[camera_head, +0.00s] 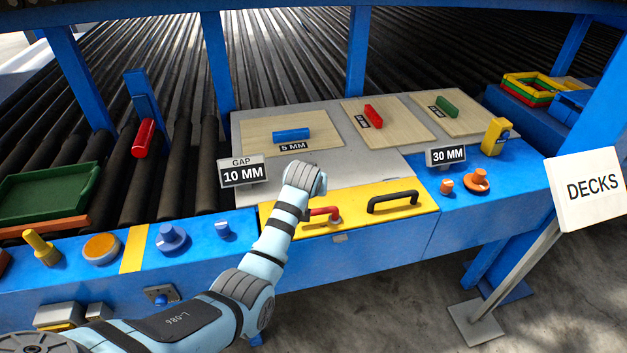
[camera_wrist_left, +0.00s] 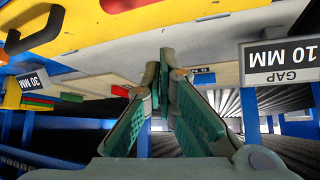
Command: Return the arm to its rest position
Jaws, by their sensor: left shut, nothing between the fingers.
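My left arm (camera_head: 265,255) reaches up from the bottom of the head view, and its wrist end stands over the yellow panel (camera_head: 360,226). The head view hides the fingers behind the wrist. In the left wrist view my left gripper (camera_wrist_left: 165,72) is shut, its green-padded fingers meeting at the tips with nothing between them. That view is upside down, with the yellow panel (camera_wrist_left: 170,22) along its top. My right gripper is in neither view.
A red lever (camera_head: 322,212) and black handle (camera_head: 393,199) are close to the wrist. GAP 10 MM (camera_head: 243,171) and 30 MM (camera_head: 447,156) signs stand nearby. Boards with blue (camera_head: 291,135), red (camera_head: 373,116) and green (camera_head: 446,106) blocks lie behind. A green tray (camera_head: 47,195) is left.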

